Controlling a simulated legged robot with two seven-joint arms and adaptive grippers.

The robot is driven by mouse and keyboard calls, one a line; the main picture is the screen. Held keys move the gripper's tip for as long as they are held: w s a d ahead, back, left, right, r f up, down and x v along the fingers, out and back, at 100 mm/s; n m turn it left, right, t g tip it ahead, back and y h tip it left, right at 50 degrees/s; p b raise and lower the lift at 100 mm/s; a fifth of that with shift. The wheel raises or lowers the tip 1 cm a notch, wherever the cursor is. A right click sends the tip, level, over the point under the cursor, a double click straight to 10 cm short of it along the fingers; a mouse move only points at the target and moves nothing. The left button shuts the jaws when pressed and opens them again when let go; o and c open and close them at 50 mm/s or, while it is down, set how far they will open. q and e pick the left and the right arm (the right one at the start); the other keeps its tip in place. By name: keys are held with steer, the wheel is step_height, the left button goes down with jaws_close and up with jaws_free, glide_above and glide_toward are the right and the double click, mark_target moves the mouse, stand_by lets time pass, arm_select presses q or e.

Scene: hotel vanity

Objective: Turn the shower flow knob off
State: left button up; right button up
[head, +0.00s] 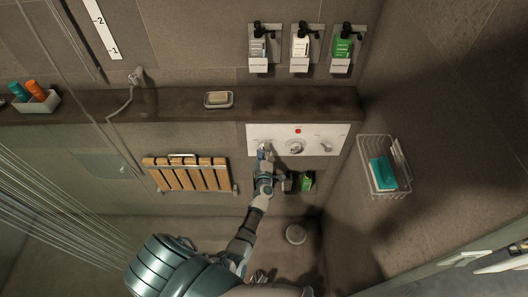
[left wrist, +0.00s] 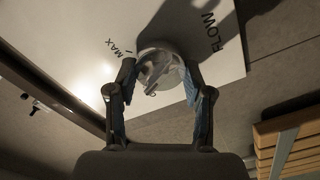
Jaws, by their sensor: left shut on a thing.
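A white control panel (head: 328,131) is on the wall, with a red dot and a central dial (head: 296,148). My left gripper (head: 264,150) is at the panel's left end and hides much of the flow knob there. In the left wrist view, the round pale flow knob (left wrist: 158,66) sits between the two fingers of my left gripper (left wrist: 160,82), beside the printed words FLOW and MAX. The fingers are shut on it from both sides. The knob's exact setting is hard to tell. My right gripper is not in view.
A dark ledge (head: 170,105) with a soap dish (head: 218,99) runs above the panel. A wooden slatted seat (head: 188,175) is to the left, a wire basket (head: 383,167) to the right. A green bottle (head: 306,182) is below the panel. Thin streaks of water cross the lower left.

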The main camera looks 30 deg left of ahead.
arm_select(q)
steer(key=n, duration=0.3)
steer(key=shift+w+r, duration=0.1)
steer(key=shift+r, duration=0.05)
steer(key=shift+d+n+b, duration=0.1)
steer(key=shift+n+b, duration=0.25)
steer(key=shift+n, duration=0.15)
steer(key=shift+w+r, duration=0.1)
steer(key=shift+r, duration=0.1)
steer(key=o, duration=1.2)
steer(key=shift+c, duration=0.2)
steer(key=v, duration=1.2)
steer(key=shift+d, duration=0.2)
steer(key=shift+a, duration=0.1)
